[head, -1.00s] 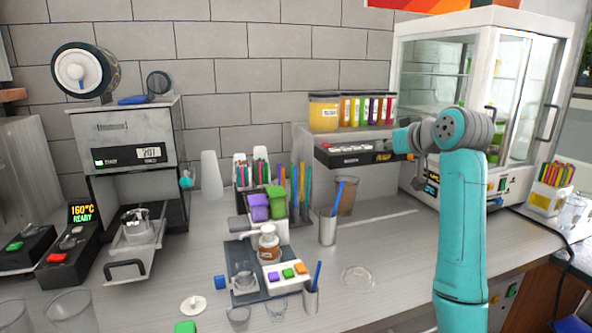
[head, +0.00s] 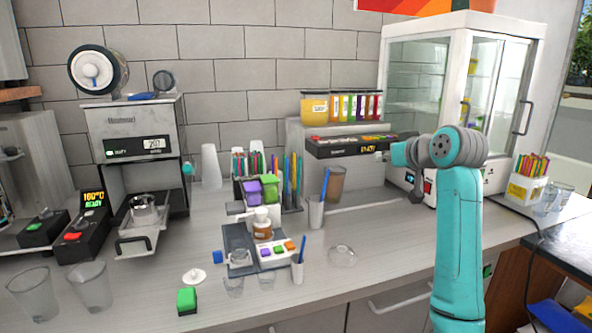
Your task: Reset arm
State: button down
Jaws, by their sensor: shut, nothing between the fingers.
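My teal arm (head: 459,240) rises at the right side of the head view and bends at a grey elbow (head: 455,147). Its far end turns left, away from me. My gripper (head: 416,196) shows as a small dark grey shape hanging below the far end, in front of the glass cabinet's lower left part. It looks shut, with nothing seen in it. Its fingers are small and partly hidden by the arm. It is above and right of the counter's cup tools, apart from them.
The cup sealer (head: 143,155) stands at the left. A green block (head: 187,301), clear cups (head: 34,294) and a clear lid (head: 342,256) are near the front. A glass cabinet (head: 405,75) stands behind my arm.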

jog(key=s+f, duration=0.2)
jog(key=f, duration=0.6)
jog(key=s+f+m, duration=0.1)
jog(key=f, duration=0.8)
jog(key=s+a+f+m+h, duration=0.1)
jog(key=s+f, duration=0.1)
jog(key=f, duration=0.7)
jog(key=shift+s, duration=0.3)
jog(key=s+a+f+m+t+h, duration=0.1)
jog(key=s+f, duration=1.1)
jog(key=s, duration=0.2)
jog(key=s+f+m+h, duration=0.1)
jog(key=s+f+h, duration=0.1)
jog(key=s+f, duration=1.15)
jog(key=s, duration=1.6)
jog(key=w+a+r+v, duration=0.1)
jog(key=r+v, duration=0.2)
jog(key=v, duration=1.9)
jog(key=shift+n+t, duration=0.3)
